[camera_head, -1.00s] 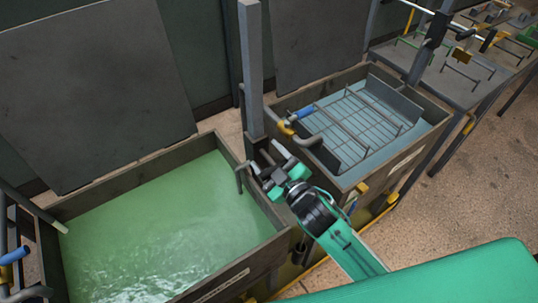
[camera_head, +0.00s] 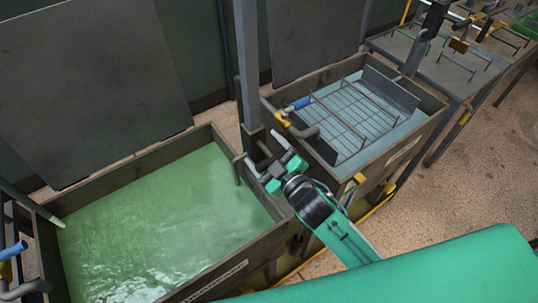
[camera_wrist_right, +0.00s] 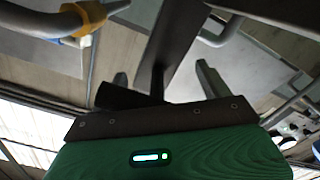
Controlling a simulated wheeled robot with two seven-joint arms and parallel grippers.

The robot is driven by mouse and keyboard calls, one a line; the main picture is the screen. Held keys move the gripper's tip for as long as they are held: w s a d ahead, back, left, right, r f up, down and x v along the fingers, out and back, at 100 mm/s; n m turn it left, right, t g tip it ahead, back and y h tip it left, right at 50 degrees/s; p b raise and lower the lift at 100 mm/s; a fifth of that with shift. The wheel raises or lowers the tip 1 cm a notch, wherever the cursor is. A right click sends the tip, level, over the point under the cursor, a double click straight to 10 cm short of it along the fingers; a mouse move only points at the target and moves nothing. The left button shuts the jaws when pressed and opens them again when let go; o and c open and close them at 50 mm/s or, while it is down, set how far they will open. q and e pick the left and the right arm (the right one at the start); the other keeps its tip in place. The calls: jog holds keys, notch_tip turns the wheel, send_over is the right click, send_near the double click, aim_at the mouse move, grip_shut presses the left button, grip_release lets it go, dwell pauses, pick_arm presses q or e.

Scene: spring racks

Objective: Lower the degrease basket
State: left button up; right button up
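A wire basket (camera_head: 350,118) sits in the tank of pale blue liquid (camera_head: 425,130) at the right, with its bars in or just above the liquid. A lever with a blue grip (camera_head: 297,105) and yellow collar stands at that tank's left side. My right gripper (camera_head: 264,149) is near the foot of a grey post (camera_head: 246,70) between the two tanks. Its two fingers are spread apart in the right wrist view (camera_wrist_right: 165,82). A dark rod shows between them there; I cannot tell whether they touch it. My left gripper is not in view.
A larger tank of green liquid (camera_head: 50,255) fills the lower left. Another lever with a blue grip (camera_head: 14,250) is at the left edge. Grey tables with racks (camera_head: 425,62) stand at the upper right. Bare floor (camera_head: 475,165) is at the right.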

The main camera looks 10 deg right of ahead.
jog(key=shift+s+d+f, duration=0.25)
jog(key=shift+s+f, duration=0.05)
jog(key=shift+s, duration=0.2)
jog(key=b+v, duration=0.3)
jog(key=v, duration=0.9)
jog(key=shift+s+r, duration=0.25)
jog(key=shift+s, duration=0.1)
jog(key=shift+d, duration=0.15)
